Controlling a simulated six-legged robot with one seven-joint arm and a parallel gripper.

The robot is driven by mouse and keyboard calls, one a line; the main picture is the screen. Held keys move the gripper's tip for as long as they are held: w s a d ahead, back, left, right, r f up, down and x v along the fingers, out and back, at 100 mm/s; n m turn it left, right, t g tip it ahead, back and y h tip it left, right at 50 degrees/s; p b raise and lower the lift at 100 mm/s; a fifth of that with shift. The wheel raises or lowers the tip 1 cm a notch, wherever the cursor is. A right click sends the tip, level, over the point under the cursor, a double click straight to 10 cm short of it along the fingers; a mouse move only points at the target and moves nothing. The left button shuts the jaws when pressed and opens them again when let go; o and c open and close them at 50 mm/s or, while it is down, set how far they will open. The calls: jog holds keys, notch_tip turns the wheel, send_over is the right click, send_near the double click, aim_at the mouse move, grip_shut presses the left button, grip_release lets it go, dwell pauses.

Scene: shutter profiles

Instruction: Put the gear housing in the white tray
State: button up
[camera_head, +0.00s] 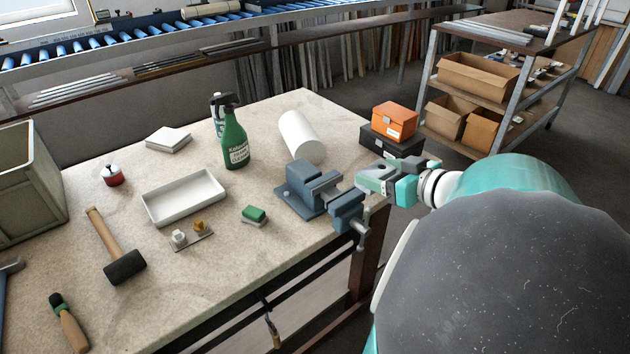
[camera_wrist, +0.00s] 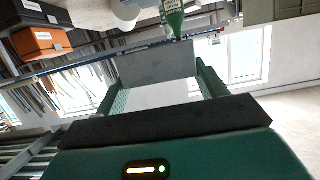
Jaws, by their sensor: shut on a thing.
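The white tray (camera_head: 183,197) is a shallow, empty rectangular tray on the workbench, left of the middle. My gripper (camera_head: 372,180) is beside the vise, at the right edge of the bench and well to the right of the tray. In the wrist view its green fingers (camera_wrist: 160,88) are shut on a plain grey block (camera_wrist: 155,62), which I take for the gear housing. The block spans the gap between the fingertips.
A blue-grey vise (camera_head: 308,190) stands between my gripper and the tray. An orange box (camera_head: 394,120) is behind my gripper.

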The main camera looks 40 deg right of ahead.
jog(key=shift+s+r, duration=0.15)
jog(key=shift+s, duration=0.05)
jog(key=shift+d, duration=0.1)
jog(key=w+f, duration=0.2)
jog(key=w, duration=0.2)
jog(key=w+f, duration=0.3)
jog(key=w, duration=0.1)
jog(key=w+f, duration=0.3)
jog(key=w, duration=0.1)
jog(key=shift+w+d+f, duration=0.25)
jog(key=shift+w+d, duration=0.05)
jog(key=f, duration=0.2)
jog(key=w+f, duration=0.1)
jog(key=shift+w+f, duration=0.15)
jog(key=shift+f, duration=0.4)
jog(key=shift+f, duration=0.15)
jog(key=shift+f, duration=0.1)
jog(key=o, duration=1.2)
